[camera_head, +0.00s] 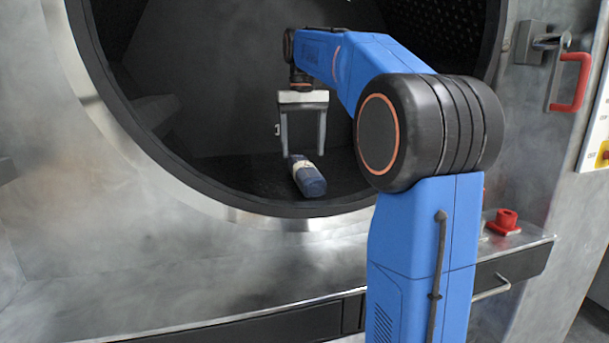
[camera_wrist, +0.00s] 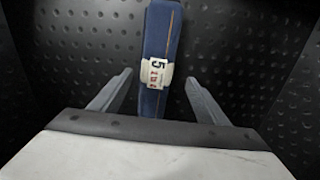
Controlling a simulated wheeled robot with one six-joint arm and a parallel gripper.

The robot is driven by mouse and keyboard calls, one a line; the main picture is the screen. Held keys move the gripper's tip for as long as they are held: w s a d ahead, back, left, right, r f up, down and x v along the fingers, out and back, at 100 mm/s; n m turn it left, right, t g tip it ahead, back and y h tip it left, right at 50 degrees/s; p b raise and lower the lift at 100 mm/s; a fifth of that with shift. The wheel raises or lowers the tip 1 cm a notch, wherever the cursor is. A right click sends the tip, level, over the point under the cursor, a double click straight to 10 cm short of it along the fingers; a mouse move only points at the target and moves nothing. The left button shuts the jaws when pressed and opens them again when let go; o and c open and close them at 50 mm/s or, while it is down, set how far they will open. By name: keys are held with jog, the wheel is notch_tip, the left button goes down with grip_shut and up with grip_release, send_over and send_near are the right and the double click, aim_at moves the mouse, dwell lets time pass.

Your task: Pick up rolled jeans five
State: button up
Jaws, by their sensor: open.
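The rolled jeans (camera_head: 309,178) are a dark blue bundle lying on the floor of the washer drum, just inside the opening. In the wrist view the jeans (camera_wrist: 155,37) carry a white label band (camera_wrist: 156,76) with a 5 on it. My gripper (camera_head: 303,154) is open and points down over the jeans. In the wrist view, the fingers of my gripper (camera_wrist: 159,78) stand apart, one to each side of the roll's near end, and nothing is held. I cannot tell the exact height of the fingertips above the drum floor.
The dark perforated drum floor (camera_wrist: 85,45) is bare on both sides of the roll. The round metal rim (camera_head: 262,218) of the washer opening lies in front. A red door handle (camera_head: 572,82) and a red button (camera_head: 505,220) are at the right.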

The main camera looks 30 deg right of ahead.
aim_at(305, 164)
jog(key=shift+d+f, duration=0.2)
jog(key=shift+f, duration=1.6)
jog(key=shift+d+f, duration=0.15)
jog(key=shift+f, duration=1.65)
jog(key=shift+c, duration=0.6)
